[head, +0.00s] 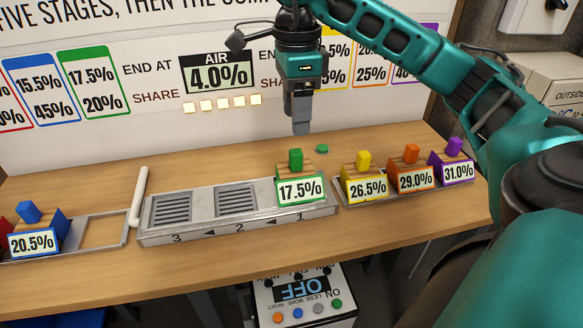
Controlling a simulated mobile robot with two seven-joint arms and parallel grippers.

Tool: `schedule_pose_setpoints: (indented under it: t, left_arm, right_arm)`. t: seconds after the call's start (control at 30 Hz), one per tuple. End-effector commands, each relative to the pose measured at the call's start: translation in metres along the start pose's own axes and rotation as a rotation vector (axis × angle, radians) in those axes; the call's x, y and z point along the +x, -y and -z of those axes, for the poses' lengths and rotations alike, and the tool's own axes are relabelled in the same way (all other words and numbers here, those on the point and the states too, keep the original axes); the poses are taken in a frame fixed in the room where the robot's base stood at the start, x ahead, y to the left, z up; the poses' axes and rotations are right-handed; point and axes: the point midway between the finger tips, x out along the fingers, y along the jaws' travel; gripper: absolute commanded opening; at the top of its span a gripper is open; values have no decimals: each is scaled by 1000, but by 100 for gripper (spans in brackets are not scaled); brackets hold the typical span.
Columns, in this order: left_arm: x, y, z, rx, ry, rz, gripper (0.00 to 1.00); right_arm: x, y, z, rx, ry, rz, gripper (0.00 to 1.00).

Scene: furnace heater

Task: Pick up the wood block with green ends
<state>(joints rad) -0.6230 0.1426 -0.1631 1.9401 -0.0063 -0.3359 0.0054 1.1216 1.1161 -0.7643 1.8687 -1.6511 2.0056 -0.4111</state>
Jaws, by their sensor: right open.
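The wood block with green ends (300,189) sits at place 1, the right end of the grey grated tray (235,228). It has an upright green knob on top and a front plate reading 17.5%. My right gripper (301,128) hangs pointing down above and slightly behind the block, apart from it. It is seen side-on, its jaws are open, and nothing shows between them. My left gripper is not in view.
Yellow (363,179), orange (412,171) and purple (453,164) blocks stand in a rack at right. A blue block (36,235) stands at left. A white handle (139,195) rises at the tray's left end. A small green disc (322,149) lies behind the green block.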

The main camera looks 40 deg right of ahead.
Motion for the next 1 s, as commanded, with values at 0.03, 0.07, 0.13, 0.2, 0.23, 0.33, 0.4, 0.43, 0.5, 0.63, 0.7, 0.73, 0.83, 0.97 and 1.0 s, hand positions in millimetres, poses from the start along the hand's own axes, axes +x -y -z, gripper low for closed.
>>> schedule_pose_setpoints:
  t: [0.03,0.07,0.13,0.2,0.23,0.33,0.4,0.43,0.5,0.63,0.7,0.73,0.83,0.97,1.0]
  left_arm:
    - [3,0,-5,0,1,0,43]
    - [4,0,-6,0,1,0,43]
    - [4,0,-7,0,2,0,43]
    - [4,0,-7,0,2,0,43]
    - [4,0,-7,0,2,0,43]
    - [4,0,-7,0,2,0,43]
    - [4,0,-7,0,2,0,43]
    - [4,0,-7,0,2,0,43]
    - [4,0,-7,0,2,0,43]
    - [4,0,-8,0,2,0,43]
    - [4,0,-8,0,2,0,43]
    - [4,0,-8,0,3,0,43]
    - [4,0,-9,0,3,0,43]
    - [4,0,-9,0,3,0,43]
    - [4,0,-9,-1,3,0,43]
  right_arm:
    - [15,-1,0,-1,-3,-4,55]
    - [20,-1,0,-1,-3,-4,55]
    - [30,0,0,0,-2,-4,55]
    - [37,0,0,1,-1,-2,55]
    - [40,0,0,1,-1,-2,55]
    - [46,0,0,0,1,-1,55]
    - [51,0,0,1,0,-3,55]
    - [55,1,1,1,-1,-4,55]
    - [65,2,1,1,-1,-4,55]
    - [85,4,2,-1,0,-4,55]
    - [93,4,2,0,0,-3,55]
    - [94,4,2,0,1,-2,55]
    - [97,4,2,-1,2,-1,55]
    - [97,4,1,-1,2,-1,55]
    - [97,4,1,-1,2,-1,55]
